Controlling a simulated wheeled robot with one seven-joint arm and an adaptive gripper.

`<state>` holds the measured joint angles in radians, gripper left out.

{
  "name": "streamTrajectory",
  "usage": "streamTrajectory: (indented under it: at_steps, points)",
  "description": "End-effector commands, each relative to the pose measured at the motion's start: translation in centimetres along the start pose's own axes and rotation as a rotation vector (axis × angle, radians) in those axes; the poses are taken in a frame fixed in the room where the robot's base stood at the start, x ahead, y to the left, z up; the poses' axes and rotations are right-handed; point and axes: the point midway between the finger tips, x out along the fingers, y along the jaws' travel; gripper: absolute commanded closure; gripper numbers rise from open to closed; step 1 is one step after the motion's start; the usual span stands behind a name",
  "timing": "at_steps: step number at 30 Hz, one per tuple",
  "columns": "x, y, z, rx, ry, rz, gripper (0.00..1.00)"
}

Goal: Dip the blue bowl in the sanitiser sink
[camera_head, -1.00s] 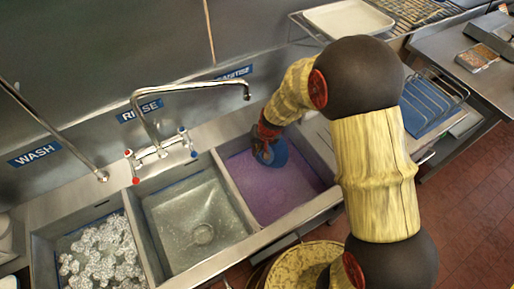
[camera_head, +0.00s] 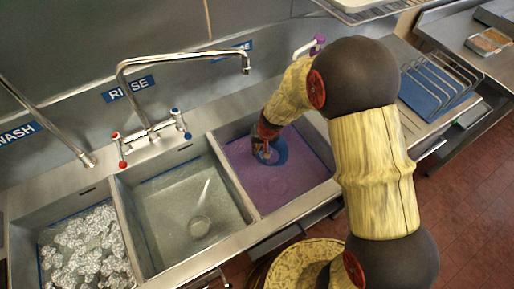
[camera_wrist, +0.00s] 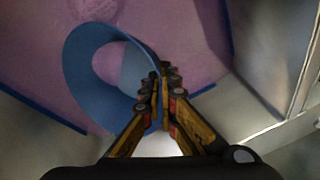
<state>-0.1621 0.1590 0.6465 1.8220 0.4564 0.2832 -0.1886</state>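The blue bowl (camera_head: 270,150) is in the right-hand sink (camera_head: 288,196), which holds purple liquid. In the wrist view the bowl (camera_wrist: 92,62) is tilted, with its rim between the fingers of my gripper (camera_wrist: 162,92). The fingers are closed on that rim. In the head view my gripper (camera_head: 266,147) is at the far part of the purple sink and partly hides the bowl. The bowl's lower part seems to be at or in the liquid, but its exact depth cannot be told.
The rinse sink (camera_head: 190,215) with clear water is in the middle, and the wash sink (camera_head: 85,250) with foam is at left. A tall tap (camera_head: 150,95) stands behind them. A wire rack (camera_head: 440,85) is at right. A patterned round thing (camera_head: 300,265) is below the sink front.

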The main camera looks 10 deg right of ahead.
Motion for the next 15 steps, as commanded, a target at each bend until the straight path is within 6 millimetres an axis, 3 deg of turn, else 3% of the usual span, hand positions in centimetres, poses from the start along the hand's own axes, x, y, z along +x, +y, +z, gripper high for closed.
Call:
streamTrajectory:
  at_steps: [6, 15]
  points:
    - [2.7, 0.5, 0.6, 0.0, 0.0, 0.0, 1.0]
    - [5.0, 0.9, 1.1, 0.0, 0.001, 0.0, 1.0]
